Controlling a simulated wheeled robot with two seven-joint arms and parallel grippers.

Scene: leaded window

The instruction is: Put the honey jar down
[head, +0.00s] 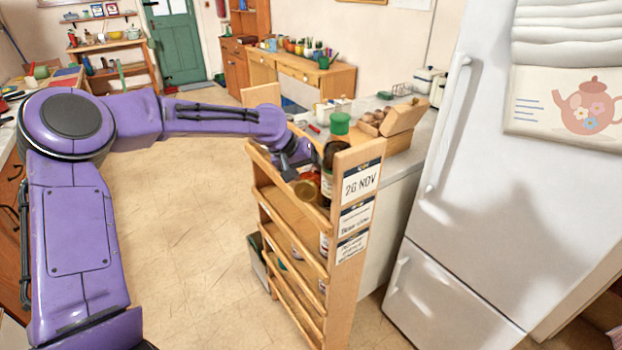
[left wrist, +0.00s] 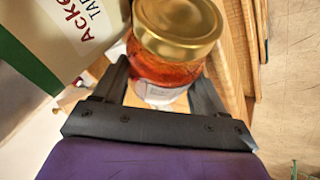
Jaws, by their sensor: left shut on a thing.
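The honey jar (head: 305,190), with a gold lid and amber-orange contents, is at the top tier of the narrow wooden rack (head: 360,155). In the left wrist view the jar (left wrist: 172,68) sits between the fingers, its lid towards the picture's top. My left gripper (head: 307,164) is shut on it. My right gripper is not in view.
A white and green lettered item (left wrist: 60,40) is close to the fingers. The fridge (head: 480,170) stands at right; an egg box (head: 395,118) is on the counter behind. The floor at left is clear.

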